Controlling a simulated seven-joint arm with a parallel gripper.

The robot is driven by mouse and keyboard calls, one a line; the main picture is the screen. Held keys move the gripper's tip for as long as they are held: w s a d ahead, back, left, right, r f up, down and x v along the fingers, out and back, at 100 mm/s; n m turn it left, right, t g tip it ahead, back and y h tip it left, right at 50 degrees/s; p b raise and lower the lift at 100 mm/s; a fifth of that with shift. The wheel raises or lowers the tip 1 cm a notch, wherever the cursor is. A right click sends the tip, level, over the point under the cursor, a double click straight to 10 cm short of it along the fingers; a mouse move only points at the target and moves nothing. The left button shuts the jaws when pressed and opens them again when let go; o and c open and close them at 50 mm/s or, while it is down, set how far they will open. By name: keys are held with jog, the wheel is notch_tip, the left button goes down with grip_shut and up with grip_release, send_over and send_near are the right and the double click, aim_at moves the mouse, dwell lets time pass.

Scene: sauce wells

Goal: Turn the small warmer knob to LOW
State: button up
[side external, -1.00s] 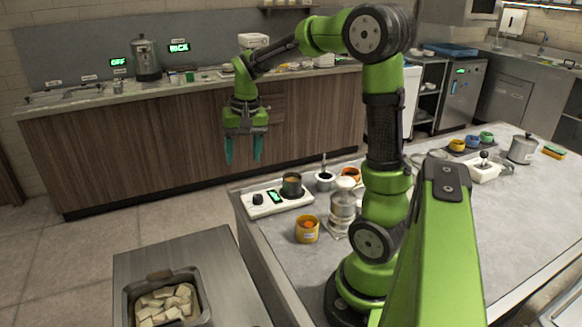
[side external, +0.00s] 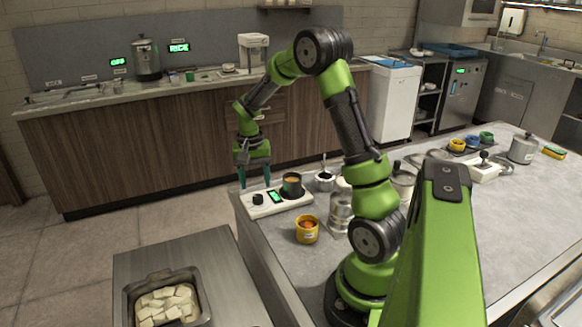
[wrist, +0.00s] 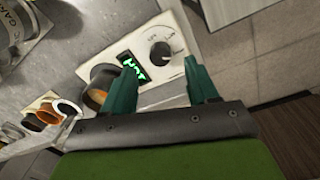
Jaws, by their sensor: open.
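The small warmer (side external: 275,206) is a white box at the left end of the grey counter, with a green lit display (side external: 275,197) and a dark pot (side external: 292,185) on it. Its black knob (side external: 257,199) is at the box's left end. The knob also shows in the wrist view (wrist: 160,53), beyond the fingertips, with a pale mark on it; the dial lettering is too small to read. My gripper (side external: 254,182) is open and points down just above and behind the knob. Its teal fingers (wrist: 160,80) are apart with nothing between them.
A yellow cup (side external: 307,230) with orange contents stands in front of the warmer. A small pot with a utensil (side external: 324,180) and a glass jar (side external: 341,210) stand to its right. The counter's left edge is close to the warmer.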

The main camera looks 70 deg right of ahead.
aim_at(258, 197)
notch_tip(258, 197, down, 5)
jog(key=shift+s+f, duration=0.1)
dwell(0.3)
jog(key=c, duration=1)
jog(key=shift+c, duration=0.2)
jog(key=shift+n, duration=0.4)
jog(key=n, duration=0.5)
jog(key=shift+n, duration=0.3)
jog(key=n, duration=0.5)
jog(key=shift+s+d+t, duration=0.1)
jog(key=shift+d+t, duration=0.05)
jog(key=shift+t, duration=0.15)
jog(key=shift+n, duration=0.3)
